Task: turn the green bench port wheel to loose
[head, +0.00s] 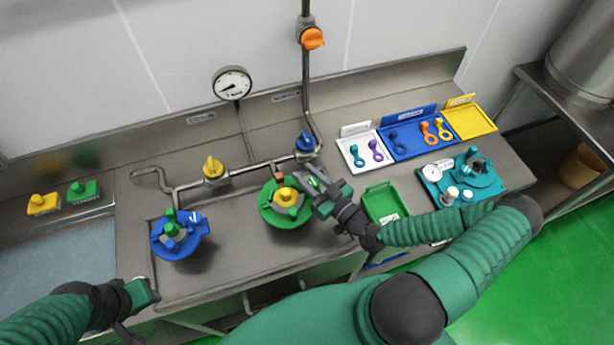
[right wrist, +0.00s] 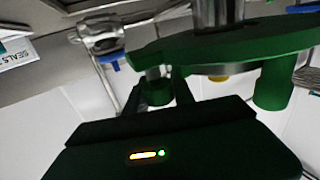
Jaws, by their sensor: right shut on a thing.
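The green bench port wheel (head: 268,212) lies on the steel bench, right of the middle, with a yellow piece at its centre. My right gripper (head: 307,180) is at the wheel's right rear edge. In the right wrist view the green wheel (right wrist: 245,45) spans the upper right, and my right gripper (right wrist: 158,80) is shut on its edge. The exact contact is partly hidden by the dark fingers. My left gripper (head: 147,292) is low at the left, away from the wheel; its jaw opening does not show clearly.
A blue wheel (head: 185,248) stands left of the green one. A pipe with a yellow valve (head: 213,168) and a blue valve (head: 305,142) runs behind. A green tray (head: 384,190) and a teal fixture (head: 480,182) stand to the right.

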